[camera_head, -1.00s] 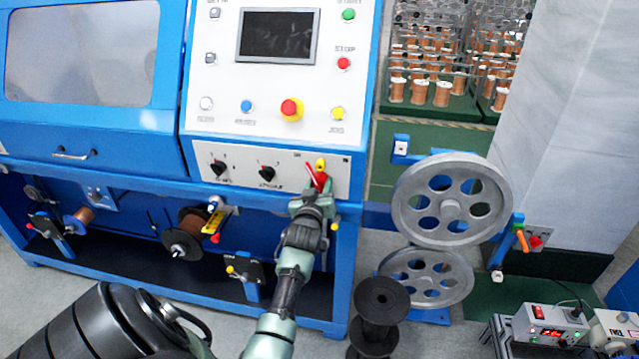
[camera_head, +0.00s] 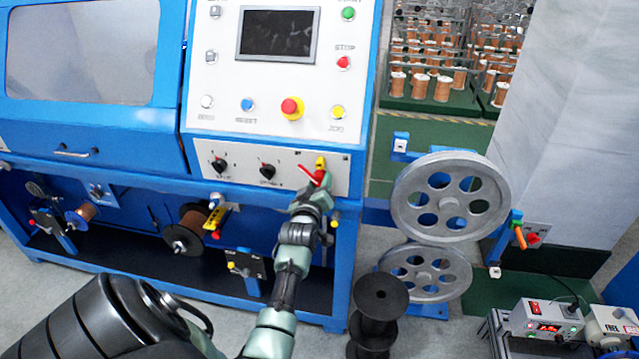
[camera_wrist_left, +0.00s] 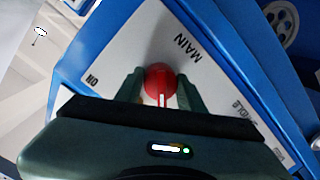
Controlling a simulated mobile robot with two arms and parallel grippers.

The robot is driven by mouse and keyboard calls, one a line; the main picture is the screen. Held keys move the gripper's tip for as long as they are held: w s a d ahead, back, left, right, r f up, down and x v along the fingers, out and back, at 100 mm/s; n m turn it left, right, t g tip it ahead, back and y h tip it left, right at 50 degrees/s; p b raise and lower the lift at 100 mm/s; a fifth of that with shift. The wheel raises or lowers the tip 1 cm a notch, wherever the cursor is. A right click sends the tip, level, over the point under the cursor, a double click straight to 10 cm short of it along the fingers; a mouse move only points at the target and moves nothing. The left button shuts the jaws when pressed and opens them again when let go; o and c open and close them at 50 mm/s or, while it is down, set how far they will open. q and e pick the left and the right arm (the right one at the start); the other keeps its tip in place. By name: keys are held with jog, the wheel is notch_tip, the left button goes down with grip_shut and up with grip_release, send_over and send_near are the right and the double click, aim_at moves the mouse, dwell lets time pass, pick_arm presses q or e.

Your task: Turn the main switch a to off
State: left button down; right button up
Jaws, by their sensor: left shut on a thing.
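The main switch (camera_head: 319,174) is a red rotary handle on a yellow plate, at the right end of the white lower panel (camera_head: 230,171) of the blue machine. My left gripper (camera_head: 322,183) reaches up to it from below and partly hides it. In the left wrist view the red knob (camera_wrist_left: 160,82) sits between the two fingers of my left gripper (camera_wrist_left: 160,90), which is shut on it. The panel there reads "MAIN" and "ON". My right gripper is not in view.
Two black selector knobs (camera_head: 267,171) sit left of the switch. Above are a screen (camera_head: 278,35), a red emergency button (camera_head: 292,107) and coloured buttons. Large grey pulleys (camera_head: 450,203) and black spools (camera_head: 379,300) stand to the right.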

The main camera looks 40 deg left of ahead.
pick_arm(q)
jog(key=c, duration=0.9)
grip_release()
jog(key=shift+s, duration=0.1)
jog(key=b+v, duration=0.1)
jog(key=v, duration=0.6)
jog(key=shift+s+d, duration=0.2)
